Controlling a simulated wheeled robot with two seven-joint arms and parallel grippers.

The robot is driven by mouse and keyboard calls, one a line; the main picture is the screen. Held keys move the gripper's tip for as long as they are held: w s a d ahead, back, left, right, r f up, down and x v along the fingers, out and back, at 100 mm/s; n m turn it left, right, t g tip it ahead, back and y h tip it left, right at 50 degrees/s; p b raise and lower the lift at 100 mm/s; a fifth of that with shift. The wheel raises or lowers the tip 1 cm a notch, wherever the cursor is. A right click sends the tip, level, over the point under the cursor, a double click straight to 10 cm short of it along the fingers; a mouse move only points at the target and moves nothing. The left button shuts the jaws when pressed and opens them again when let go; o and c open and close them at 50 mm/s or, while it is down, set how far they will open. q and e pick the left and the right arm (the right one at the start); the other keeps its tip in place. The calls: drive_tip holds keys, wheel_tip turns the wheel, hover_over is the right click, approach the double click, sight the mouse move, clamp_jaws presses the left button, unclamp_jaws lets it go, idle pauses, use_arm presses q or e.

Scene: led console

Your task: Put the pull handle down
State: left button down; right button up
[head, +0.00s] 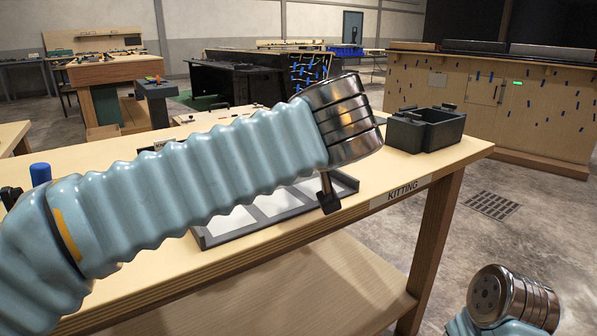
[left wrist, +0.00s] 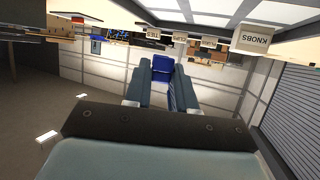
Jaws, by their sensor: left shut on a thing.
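My left gripper (left wrist: 165,80) shows in the left wrist view with its two grey-blue fingers shut on a blue piece, which I take to be the pull handle (left wrist: 163,66). The piece is held clear between the fingertips, with the room behind it. In the head view my left arm reaches across the kitting table (head: 449,158); the fingers and the held piece are hidden behind its metal wrist.
A dark tray with pale compartments (head: 240,219) lies on the table below my left arm. A black open bin (head: 428,130) stands near the right end. A blue upright piece (head: 40,173) stands at the left. A wooden panel console (head: 540,115) is at the back right.

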sight(302, 189)
use_arm(q)
drive_tip(key=w+f, duration=0.2)
drive_tip(key=f, duration=0.1)
drive_tip(key=shift+w+d, duration=0.1)
drive_tip(key=shift+d, duration=0.25)
drive_tip(key=f, duration=0.1)
drive_tip(key=w+f, duration=0.1)
drive_tip(key=f, duration=0.3)
drive_tip(key=shift+w+d, duration=0.25)
drive_tip(key=shift+f+b, duration=0.25)
drive_tip(key=shift+b, duration=0.15)
drive_tip(key=c, duration=0.9)
unclamp_jaws()
drive_tip(key=shift+c, duration=0.2)
drive_tip(key=shift+r+p, duration=0.45)
drive_tip(key=shift+p, duration=0.15)
drive_tip(key=b+v, duration=0.1)
drive_tip(key=v, duration=1.1)
drive_tip(key=shift+f+b, duration=0.25)
drive_tip(key=shift+b, duration=0.05)
